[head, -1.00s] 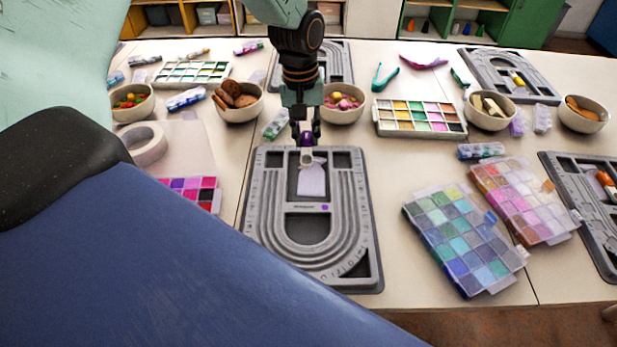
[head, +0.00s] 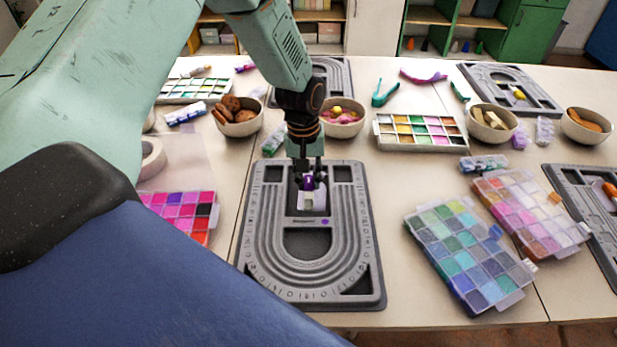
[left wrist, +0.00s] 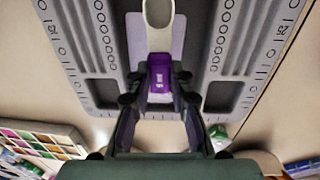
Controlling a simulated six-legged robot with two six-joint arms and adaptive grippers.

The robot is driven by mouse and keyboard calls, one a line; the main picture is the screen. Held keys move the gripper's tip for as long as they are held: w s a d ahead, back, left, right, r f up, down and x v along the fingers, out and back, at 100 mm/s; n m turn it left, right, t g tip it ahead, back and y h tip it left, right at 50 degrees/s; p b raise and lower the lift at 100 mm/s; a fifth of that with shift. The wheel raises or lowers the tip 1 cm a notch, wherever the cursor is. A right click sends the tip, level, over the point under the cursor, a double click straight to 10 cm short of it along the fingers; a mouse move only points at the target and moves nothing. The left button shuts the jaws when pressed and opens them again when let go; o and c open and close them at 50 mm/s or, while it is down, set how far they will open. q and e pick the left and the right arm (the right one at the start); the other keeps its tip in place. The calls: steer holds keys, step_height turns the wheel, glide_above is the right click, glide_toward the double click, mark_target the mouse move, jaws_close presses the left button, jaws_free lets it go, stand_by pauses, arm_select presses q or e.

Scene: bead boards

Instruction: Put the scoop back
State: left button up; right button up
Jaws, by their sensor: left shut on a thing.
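The scoop has a purple handle (head: 308,184) and a pale bowl. In the left wrist view its purple handle (left wrist: 160,76) carries small white lettering and its bowl (left wrist: 158,12) points to the top edge. My left gripper (head: 307,176) is shut on the handle; in the left wrist view its fingers (left wrist: 158,102) stand on both sides of it. The scoop is over the top middle of the grey bead board (head: 262,235), above a pale lilac patch (left wrist: 138,38). I cannot tell whether it touches the board. My right gripper is not in view.
A bowl of pink and yellow pieces (head: 341,128) stands just behind the gripper, and a bowl of brown pieces (head: 237,122) behind to the left. Bead boxes (head: 466,256) lie to the right. Clear table lies between the board and these boxes.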

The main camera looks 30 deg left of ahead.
arm_select(q)
steer(key=shift+s+a+f, duration=0.15)
steer(key=shift+a+f, duration=0.1)
steer(key=shift+f, duration=0.05)
steer(key=shift+d+f, duration=0.2)
steer(key=shift+f, duration=0.1)
steer(key=o, duration=0.5)
steer(key=shift+w, duration=0.2)
steer(key=o, duration=0.4)
steer(key=shift+s+a, duration=0.15)
steer(key=shift+r, duration=0.1)
steer(key=shift+r, duration=0.3)
steer(key=r+p, duration=0.1)
steer(key=r, duration=0.3)
steer(key=r+p, duration=0.1)
steer(key=r, duration=0.7)
steer(key=shift+s+a+r+p, duration=0.15)
steer(key=shift+a+r+p, duration=0.1)
steer(key=shift+p, duration=0.15)
steer(key=shift+f, duration=0.1)
